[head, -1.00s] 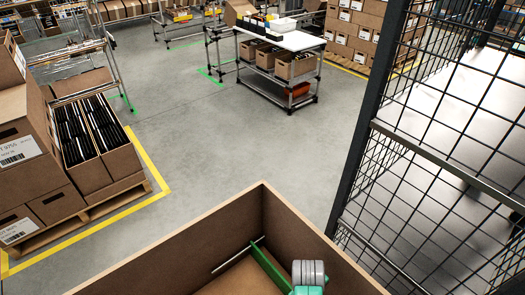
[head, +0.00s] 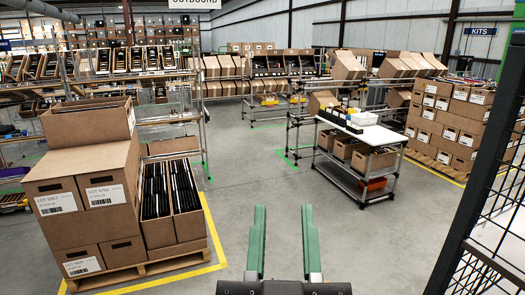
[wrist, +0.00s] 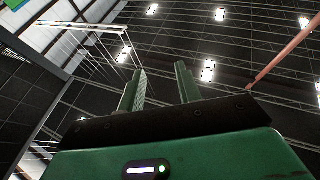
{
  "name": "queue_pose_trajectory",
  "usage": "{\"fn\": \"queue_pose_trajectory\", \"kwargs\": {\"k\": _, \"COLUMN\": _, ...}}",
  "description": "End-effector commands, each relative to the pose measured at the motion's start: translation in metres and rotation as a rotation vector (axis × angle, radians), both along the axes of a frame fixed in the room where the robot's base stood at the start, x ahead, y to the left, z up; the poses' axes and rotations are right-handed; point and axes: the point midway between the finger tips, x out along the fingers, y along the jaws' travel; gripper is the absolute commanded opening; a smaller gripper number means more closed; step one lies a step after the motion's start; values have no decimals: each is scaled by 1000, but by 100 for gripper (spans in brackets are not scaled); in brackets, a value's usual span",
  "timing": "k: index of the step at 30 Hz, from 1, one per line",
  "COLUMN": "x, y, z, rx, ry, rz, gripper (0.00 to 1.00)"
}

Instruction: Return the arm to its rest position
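My gripper (head: 284,243) stands at the bottom middle of the head view, its two green fingers upright and apart, with nothing between them. The wrist view also shows the gripper (wrist: 160,85) with its green fingers spread and empty, pointing up toward the ceiling lights. My arm below the gripper is hidden in the head view.
Stacked cartons (head: 85,200) stand on a pallet (head: 150,268) at the left, inside yellow floor tape. A white-topped cart (head: 375,133) stands right of the middle. A black mesh fence (head: 490,215) rises at the right edge. Grey floor (head: 330,220) around the gripper is clear.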

Motion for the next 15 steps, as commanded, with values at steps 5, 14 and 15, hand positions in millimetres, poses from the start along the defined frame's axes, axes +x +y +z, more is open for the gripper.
{"fn": "queue_pose_trajectory", "kwargs": {"k": 5, "x": -61, "y": 22, "z": 125, "rx": 60, "ry": -187, "rz": 90, "gripper": 34}}
{"fn": "queue_pose_trajectory", "kwargs": {"k": 14, "x": -60, "y": 23, "z": 277, "rx": 62, "ry": -180, "rz": 96, "gripper": 34}}
{"fn": "queue_pose_trajectory", "kwargs": {"k": 15, "x": -60, "y": 23, "z": 297, "rx": 63, "ry": -179, "rz": 97, "gripper": 34}}
